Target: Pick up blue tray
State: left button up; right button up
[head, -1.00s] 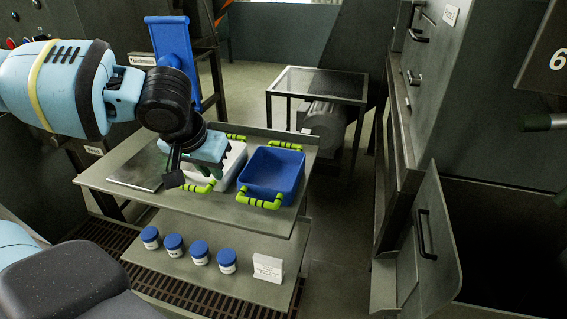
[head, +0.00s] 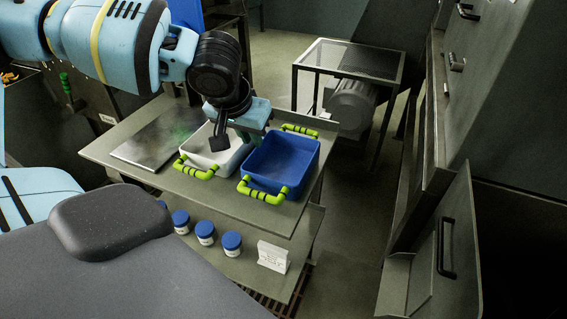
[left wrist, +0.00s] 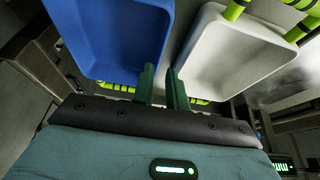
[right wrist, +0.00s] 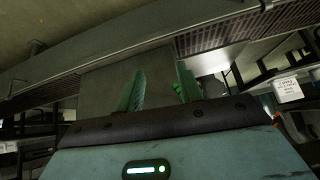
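The blue tray (head: 280,165) stands on the upper shelf of a metal table, with a lime-green handle at its near end (head: 262,192) and one at its far end (head: 299,130). My left gripper (head: 228,138) is above the white tray (head: 213,153), just left of the blue tray. In the left wrist view its fingers (left wrist: 161,87) are apart and empty, pointing between the blue tray (left wrist: 115,38) and the white tray (left wrist: 238,55). My right gripper shows only in the right wrist view (right wrist: 160,88), its fingers apart with nothing between them.
A flat metal plate (head: 158,140) lies left of the white tray. Blue-lidded jars (head: 205,232) and a white sign (head: 273,257) stand on the lower shelf. A mesh-topped stand (head: 350,62) is behind the table. A cabinet with an open door (head: 445,250) is at right.

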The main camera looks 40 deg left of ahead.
aim_at(282, 162)
pick_arm(q)
jog(key=shift+f, duration=0.5)
jog(key=x, duration=0.4)
jog(key=shift+w+d, duration=0.1)
jog(key=shift+w, duration=0.05)
pick_arm(e)
jog(key=shift+w+r, duration=0.2)
jog(key=shift+w, duration=0.4)
pick_arm(q)
grip_shut()
pick_arm(e)
jog(key=shift+s+f, duration=0.1)
jog(key=shift+s, duration=0.35)
pick_arm(q)
jog(key=shift+r, duration=0.1)
